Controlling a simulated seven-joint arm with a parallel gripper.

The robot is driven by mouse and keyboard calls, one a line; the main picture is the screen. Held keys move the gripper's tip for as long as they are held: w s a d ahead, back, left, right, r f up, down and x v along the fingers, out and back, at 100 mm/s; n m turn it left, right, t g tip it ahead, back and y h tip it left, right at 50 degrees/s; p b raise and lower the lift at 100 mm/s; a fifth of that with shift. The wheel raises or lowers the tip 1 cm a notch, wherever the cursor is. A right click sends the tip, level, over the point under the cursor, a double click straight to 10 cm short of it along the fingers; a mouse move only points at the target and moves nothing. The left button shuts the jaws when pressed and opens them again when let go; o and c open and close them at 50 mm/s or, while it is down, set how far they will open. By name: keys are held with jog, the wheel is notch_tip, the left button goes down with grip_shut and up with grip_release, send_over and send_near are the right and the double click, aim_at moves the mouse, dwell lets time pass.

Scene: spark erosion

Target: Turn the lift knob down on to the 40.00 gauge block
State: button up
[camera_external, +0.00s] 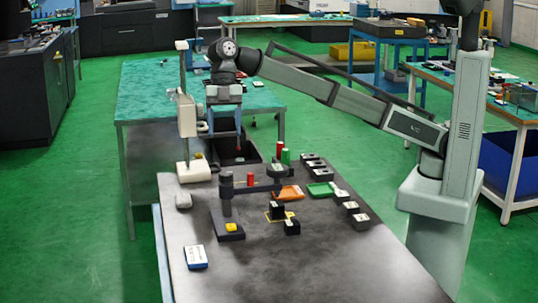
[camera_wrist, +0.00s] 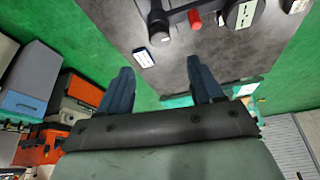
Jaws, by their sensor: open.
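My gripper (camera_external: 225,124) is open and empty in the external view, raised above the far left part of the dark bench. Its two spread blue fingers show in the wrist view (camera_wrist: 160,80) with nothing between them. A black stand (camera_external: 227,192) with a post and horizontal arm is on the bench, nearer the camera than my gripper. Its post top also shows in the wrist view (camera_wrist: 158,22). A red cylinder (camera_external: 250,180) shows by the stand's arm. Black blocks (camera_external: 278,211) sit at a yellow-marked patch. I cannot tell which part is the lift knob or which block is 40.00.
A white upright instrument (camera_external: 187,118) stands left of my gripper. A black bin (camera_external: 238,160) lies below it. Orange (camera_external: 288,193) and green (camera_external: 320,190) trays and several black blocks are at right. A white-blue box (camera_external: 196,257) lies front left.

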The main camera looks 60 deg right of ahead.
aim_at(226, 173)
jog(key=x, duration=1.1)
jog(key=shift+c, duration=0.3)
jog(key=c, duration=1)
